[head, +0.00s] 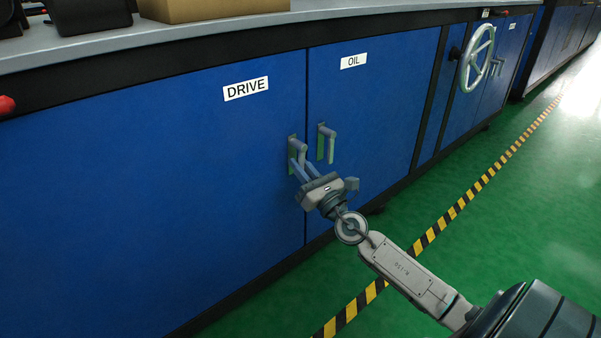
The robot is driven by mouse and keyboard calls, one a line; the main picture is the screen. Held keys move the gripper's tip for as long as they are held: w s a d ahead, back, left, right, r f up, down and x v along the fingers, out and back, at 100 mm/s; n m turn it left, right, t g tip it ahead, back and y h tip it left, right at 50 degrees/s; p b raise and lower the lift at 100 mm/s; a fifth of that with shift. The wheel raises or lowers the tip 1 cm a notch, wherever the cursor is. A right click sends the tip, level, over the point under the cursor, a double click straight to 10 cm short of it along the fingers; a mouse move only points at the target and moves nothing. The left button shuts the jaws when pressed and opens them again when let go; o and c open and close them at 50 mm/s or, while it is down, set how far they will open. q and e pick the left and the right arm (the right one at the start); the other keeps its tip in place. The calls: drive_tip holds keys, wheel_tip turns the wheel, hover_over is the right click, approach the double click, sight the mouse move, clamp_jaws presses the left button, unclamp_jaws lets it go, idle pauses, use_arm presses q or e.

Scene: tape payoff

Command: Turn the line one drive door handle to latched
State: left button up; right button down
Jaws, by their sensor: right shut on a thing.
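The drive door (160,170) is a blue cabinet panel with a white DRIVE label. Its grey lever handle (297,146) sits near the door's right edge, on a small plate with green on it. My right gripper (297,164) reaches in from the lower right and is shut on the drive door handle. The fingers hide part of the handle, so its exact angle is hard to tell. My left gripper is not in view.
The oil door (375,110) adjoins on the right, with a similar handle (327,142) close to my gripper. A spoked handwheel (477,58) stands out further right. A grey worktop (200,33) runs above. Green floor with a striped line (440,222) is clear.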

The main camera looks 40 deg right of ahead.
drive_tip(key=shift+d+f+n+y+b, duration=0.1)
drive_tip(key=shift+d+n+y+b, duration=0.25)
drive_tip(key=shift+n, duration=0.35)
drive_tip(key=shift+y, duration=0.25)
drive_tip(key=c, duration=1.4)
unclamp_jaws()
drive_tip(key=a+v, duration=0.1)
drive_tip(key=v, duration=0.9)
drive_tip(key=shift+s+d+b, duration=0.35)
drive_tip(key=shift+s+d, duration=0.05)
drive_tip(key=shift+d, duration=0.05)
drive_tip(key=shift+f, duration=0.1)
